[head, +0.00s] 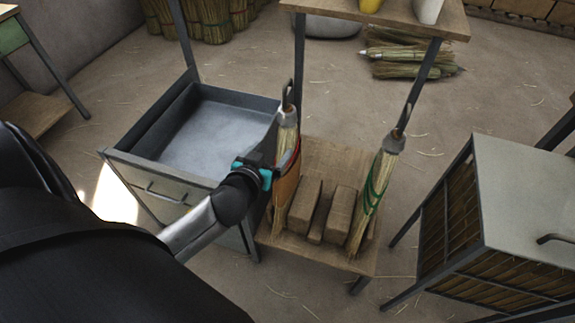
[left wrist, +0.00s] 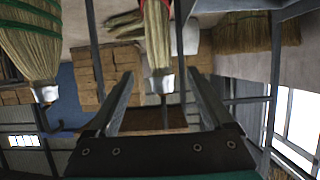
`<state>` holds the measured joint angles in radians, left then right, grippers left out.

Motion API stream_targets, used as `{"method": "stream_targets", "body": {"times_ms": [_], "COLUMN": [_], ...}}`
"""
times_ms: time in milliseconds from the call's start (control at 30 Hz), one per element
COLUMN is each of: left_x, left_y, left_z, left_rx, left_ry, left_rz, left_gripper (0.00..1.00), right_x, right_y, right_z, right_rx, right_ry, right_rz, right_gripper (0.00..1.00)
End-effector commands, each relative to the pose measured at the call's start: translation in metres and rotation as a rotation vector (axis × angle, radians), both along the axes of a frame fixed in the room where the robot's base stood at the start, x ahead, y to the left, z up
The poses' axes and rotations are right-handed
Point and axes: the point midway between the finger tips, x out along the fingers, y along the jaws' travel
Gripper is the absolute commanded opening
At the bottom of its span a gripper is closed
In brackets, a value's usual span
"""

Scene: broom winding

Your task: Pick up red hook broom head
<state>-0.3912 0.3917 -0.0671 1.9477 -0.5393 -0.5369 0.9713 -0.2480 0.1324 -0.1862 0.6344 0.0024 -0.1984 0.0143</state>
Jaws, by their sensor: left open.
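The red hook broom head (head: 288,143) stands upright, a straw bundle with a red band, grey cap and dark hook, at the left of the low wooden shelf. It also shows in the left wrist view (left wrist: 157,38), where its grey cap appears between the open fingertips. My left gripper (head: 274,150) is open beside its upper part, coming from the left. I cannot tell if the fingers touch it. A second broom head with green bands (head: 374,188) leans at the shelf's right; it is at the left in the left wrist view (left wrist: 28,45). My right gripper is not in view.
Several brown blocks (head: 306,203) sit on the low shelf (head: 335,158) between the brooms. A grey open drawer (head: 208,130) is left of it. A metal cabinet (head: 525,185) stands right. A tabletop (head: 390,15) lies above the back. Straw bundles (head: 400,55) lie on the floor.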

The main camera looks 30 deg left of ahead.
Motion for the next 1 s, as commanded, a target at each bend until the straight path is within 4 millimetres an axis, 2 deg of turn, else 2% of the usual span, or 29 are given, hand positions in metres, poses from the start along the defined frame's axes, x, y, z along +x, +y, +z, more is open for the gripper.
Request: {"method": "stream_targets", "body": {"times_ms": [200,267,400,600,833,1000], "left_x": [0.033,0.041,0.058,0.071,0.076,0.088], "left_y": [0.008,0.010,0.014,0.017,0.018,0.021], "left_z": [-0.015,-0.019,-0.026,-0.032,-0.034,-0.041], "left_rx": [0.003,0.002,0.002,-0.001,0.001,0.002], "left_ry": [-0.001,-0.001,0.000,0.001,0.002,0.000], "left_rz": [-0.001,-0.001,-0.001,-0.001,-0.002,-0.001], "left_gripper": [0.85,0.85,0.85,0.85,0.85,0.85], "right_x": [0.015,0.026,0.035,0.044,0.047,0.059], "right_y": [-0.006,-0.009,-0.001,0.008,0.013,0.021], "right_z": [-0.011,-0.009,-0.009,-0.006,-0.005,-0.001], "right_rx": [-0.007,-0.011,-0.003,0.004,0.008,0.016], "right_ry": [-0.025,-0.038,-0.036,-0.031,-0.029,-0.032], "right_rz": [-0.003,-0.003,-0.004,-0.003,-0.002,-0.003], "right_gripper": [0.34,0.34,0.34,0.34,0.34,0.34]}}
